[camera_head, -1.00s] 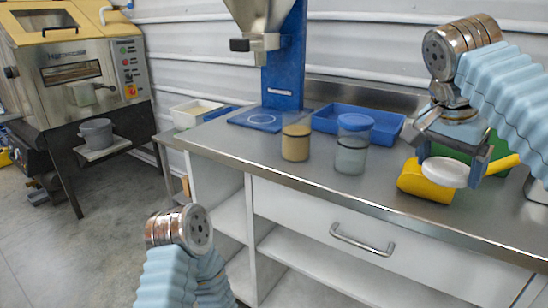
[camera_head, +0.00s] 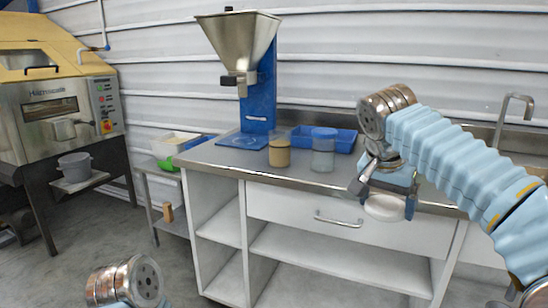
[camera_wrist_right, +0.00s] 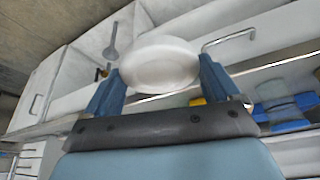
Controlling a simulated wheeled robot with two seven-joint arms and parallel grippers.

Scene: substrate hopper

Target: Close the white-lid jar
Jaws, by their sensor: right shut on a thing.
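The white lid (camera_head: 384,207) is a flat round disc held between the fingers of my right gripper (camera_head: 385,203), which is shut on it. In the head view it shows in front of the counter's front edge, below and right of the jars. In the right wrist view the lid (camera_wrist_right: 158,62) sits between the two blue fingers. A jar with tan contents (camera_head: 279,155) stands open on the counter, with clear glass above its fill. A second jar with a blue lid (camera_head: 323,150) stands to its right. My left wrist shows at the bottom left; its fingers are out of view.
A blue tray (camera_head: 345,141) lies behind the jars. The steel hopper (camera_head: 238,45) on its blue stand (camera_head: 260,100) rises at the left of the counter (camera_head: 215,157). A drawer handle (camera_head: 338,220) sticks out below the counter edge. A tap (camera_head: 512,110) stands at the right.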

